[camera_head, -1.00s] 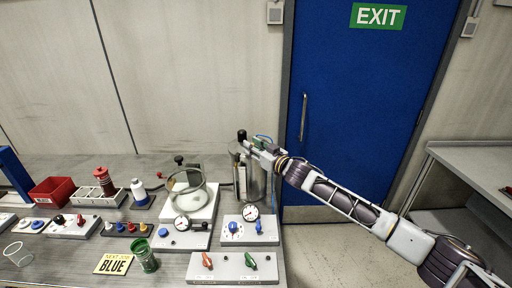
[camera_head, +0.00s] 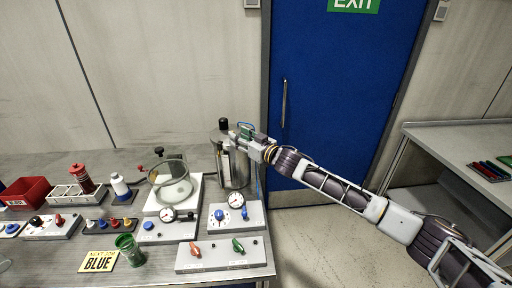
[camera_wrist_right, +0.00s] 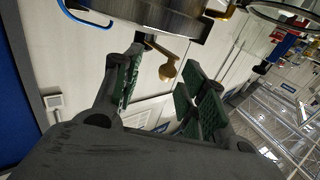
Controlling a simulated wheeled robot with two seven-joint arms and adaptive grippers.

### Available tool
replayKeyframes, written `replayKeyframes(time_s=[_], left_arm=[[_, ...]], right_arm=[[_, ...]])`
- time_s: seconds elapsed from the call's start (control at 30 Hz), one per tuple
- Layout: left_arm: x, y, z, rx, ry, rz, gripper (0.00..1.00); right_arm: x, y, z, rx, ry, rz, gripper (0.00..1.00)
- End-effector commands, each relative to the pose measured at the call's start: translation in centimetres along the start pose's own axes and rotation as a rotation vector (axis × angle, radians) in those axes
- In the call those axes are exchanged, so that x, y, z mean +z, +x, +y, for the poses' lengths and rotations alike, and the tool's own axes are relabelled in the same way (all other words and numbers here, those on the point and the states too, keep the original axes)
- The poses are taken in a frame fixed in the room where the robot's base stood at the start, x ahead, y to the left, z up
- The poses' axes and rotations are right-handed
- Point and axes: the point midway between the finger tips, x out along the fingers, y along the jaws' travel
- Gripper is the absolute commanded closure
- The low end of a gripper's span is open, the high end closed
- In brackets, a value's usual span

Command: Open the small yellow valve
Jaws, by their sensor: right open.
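The small yellow valve (camera_wrist_right: 168,68) shows in the right wrist view as a brass-yellow lever with a rounded end, below a shiny metal cylinder (camera_wrist_right: 170,14). My right gripper (camera_wrist_right: 160,82) is open, with its green-padded fingers on either side of the lever. I see no clear contact between pads and lever. In the head view my right gripper (camera_head: 241,133) is at the upper right side of the metal cylinder (camera_head: 232,168), and I cannot make out the valve there. My left gripper is not in view.
The cylinder stands at the bench's back right corner. A blue door (camera_head: 335,90) is behind my arm.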

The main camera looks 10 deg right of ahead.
Motion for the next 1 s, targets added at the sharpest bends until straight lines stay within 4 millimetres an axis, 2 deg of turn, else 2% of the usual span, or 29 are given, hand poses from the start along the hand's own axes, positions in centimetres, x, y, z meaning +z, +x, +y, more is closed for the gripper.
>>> replayKeyframes(time_s=[0.63,0.8,1.0], left_arm=[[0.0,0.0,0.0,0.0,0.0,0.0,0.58],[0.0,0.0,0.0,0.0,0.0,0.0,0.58],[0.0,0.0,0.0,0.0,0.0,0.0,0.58]], right_arm=[[0.2,-6.7,-0.3,-0.003,0.002,-0.002,0.58],[0.1,-8.0,-0.3,-0.004,0.002,-0.001,0.58],[0.1,-8.6,-0.4,-0.006,0.001,0.0,0.58]])
